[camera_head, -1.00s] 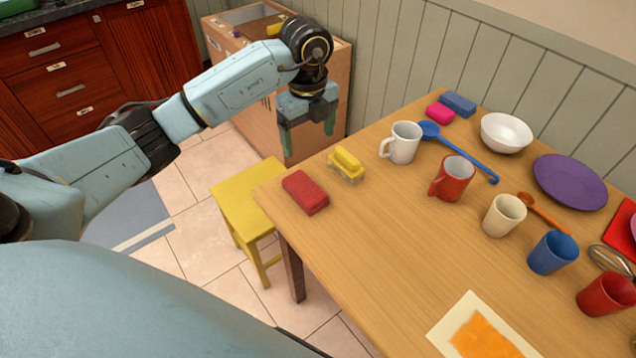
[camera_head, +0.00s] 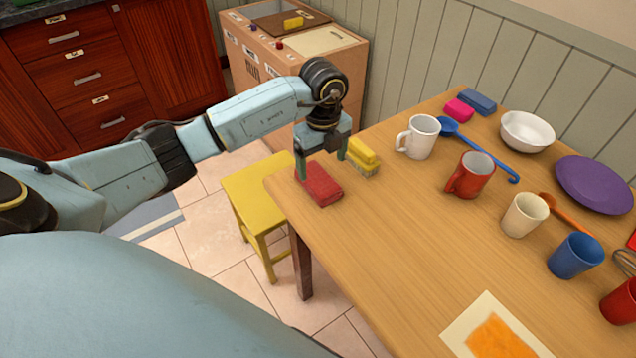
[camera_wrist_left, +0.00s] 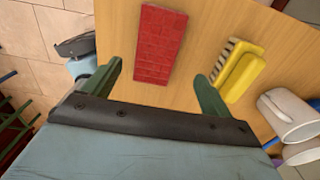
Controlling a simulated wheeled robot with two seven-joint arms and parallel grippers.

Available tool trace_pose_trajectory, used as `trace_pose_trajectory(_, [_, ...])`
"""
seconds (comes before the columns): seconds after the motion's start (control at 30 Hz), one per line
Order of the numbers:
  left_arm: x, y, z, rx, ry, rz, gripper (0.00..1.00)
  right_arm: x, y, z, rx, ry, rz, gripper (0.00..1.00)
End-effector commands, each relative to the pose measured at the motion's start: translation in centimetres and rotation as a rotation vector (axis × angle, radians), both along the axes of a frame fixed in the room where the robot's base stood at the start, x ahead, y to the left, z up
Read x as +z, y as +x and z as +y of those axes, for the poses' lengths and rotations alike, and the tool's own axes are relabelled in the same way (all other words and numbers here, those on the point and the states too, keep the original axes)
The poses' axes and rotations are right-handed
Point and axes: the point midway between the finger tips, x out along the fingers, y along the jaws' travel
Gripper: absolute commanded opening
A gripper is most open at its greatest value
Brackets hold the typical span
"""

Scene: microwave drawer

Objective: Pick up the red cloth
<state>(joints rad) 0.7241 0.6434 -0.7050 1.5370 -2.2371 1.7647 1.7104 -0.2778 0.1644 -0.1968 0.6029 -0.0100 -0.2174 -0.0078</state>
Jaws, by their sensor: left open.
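The red cloth (camera_head: 319,185) is a folded, thick rectangular block lying near the left corner of the wooden table. It also shows in the left wrist view (camera_wrist_left: 160,45), ahead of and between the fingers. My left gripper (camera_head: 322,167) is open and empty at the far end of the cloth, with its fingers pointing down. In the left wrist view the gripper (camera_wrist_left: 157,85) has its green fingers spread wider than the cloth. I cannot tell how high the fingertips are above the table. My right gripper is not in view.
A yellow brush (camera_head: 362,157) lies close beside the cloth and near one finger; it also shows in the left wrist view (camera_wrist_left: 240,72). A white mug (camera_head: 420,138) and red mug (camera_head: 473,175) stand further right. A yellow stool (camera_head: 258,185) is by the table's left edge.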

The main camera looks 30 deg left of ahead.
Motion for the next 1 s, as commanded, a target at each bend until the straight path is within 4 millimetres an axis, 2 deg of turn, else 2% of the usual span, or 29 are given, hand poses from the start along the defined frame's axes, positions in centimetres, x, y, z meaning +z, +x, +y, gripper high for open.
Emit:
trace_pose_trajectory(0.17, [-2.3, -0.6, 0.0, 0.0, 0.001, 0.004, 0.85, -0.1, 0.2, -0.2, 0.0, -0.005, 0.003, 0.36])
trace_pose_trajectory(0.33, [-4.6, -0.9, 0.0, 0.001, 0.0, 0.003, 0.85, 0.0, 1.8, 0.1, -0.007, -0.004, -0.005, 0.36])
trace_pose_trajectory(0.67, [-5.2, -0.8, 0.0, -0.001, 0.0, 0.0, 0.85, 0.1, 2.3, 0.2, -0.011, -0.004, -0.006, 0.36])
trace_pose_trajectory(1.0, [-5.2, -0.8, 0.0, 0.0, 0.0, 0.0, 0.4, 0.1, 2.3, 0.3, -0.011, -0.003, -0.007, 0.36])
